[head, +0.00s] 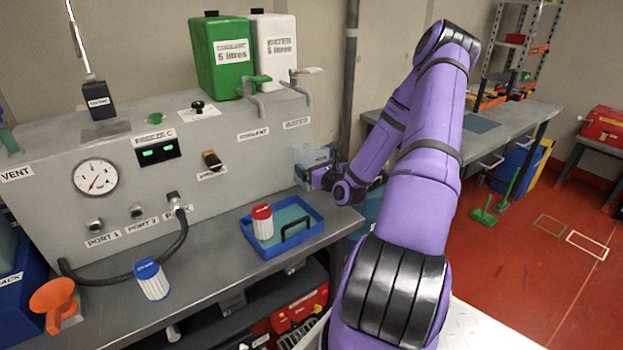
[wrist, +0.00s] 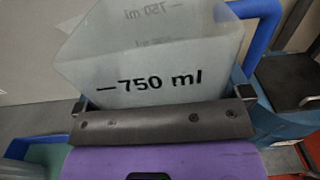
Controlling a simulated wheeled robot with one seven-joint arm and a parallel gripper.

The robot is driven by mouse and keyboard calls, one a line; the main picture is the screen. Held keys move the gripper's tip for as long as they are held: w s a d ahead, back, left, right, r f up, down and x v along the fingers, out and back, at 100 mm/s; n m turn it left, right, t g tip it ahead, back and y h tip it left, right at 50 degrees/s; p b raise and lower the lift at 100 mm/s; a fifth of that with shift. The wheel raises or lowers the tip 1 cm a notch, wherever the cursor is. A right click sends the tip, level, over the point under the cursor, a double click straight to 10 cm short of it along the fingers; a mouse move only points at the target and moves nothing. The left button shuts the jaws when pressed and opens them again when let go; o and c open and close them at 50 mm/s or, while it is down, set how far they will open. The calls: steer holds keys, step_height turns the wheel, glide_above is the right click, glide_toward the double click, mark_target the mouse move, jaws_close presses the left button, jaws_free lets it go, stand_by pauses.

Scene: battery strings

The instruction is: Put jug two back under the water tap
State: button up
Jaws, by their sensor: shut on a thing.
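A translucent jug marked 750 ml (wrist: 150,65) fills the upper wrist view; its number does not show. My gripper (wrist: 160,100) is shut on it. In the head view the jug (head: 308,154) is small and pale, partly hidden by my gripper (head: 312,177), near the right end of the bench. The water tap (head: 300,80) is a grey spout above the WATER label on the panel top, beside the white 5 litre water can (head: 275,60). The jug is lower than this tap and slightly right of it in the picture.
A blue tray (head: 283,250) with a red-capped filter (head: 262,222) stands on the bench. A blue-capped filter (head: 152,280), a black hose (head: 120,277) and an orange funnel (head: 53,298) lie further left. The coolant tap (head: 252,90) is left of the water tap.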

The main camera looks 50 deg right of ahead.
steer(key=shift+s+f, duration=0.1)
steer(key=shift+f, duration=2.05)
steer(key=shift+f, duration=0.1)
steer(key=o, duration=0.8)
steer(key=shift+s, duration=0.2)
steer(key=v, duration=1.1)
steer(key=shift+s, duration=0.3)
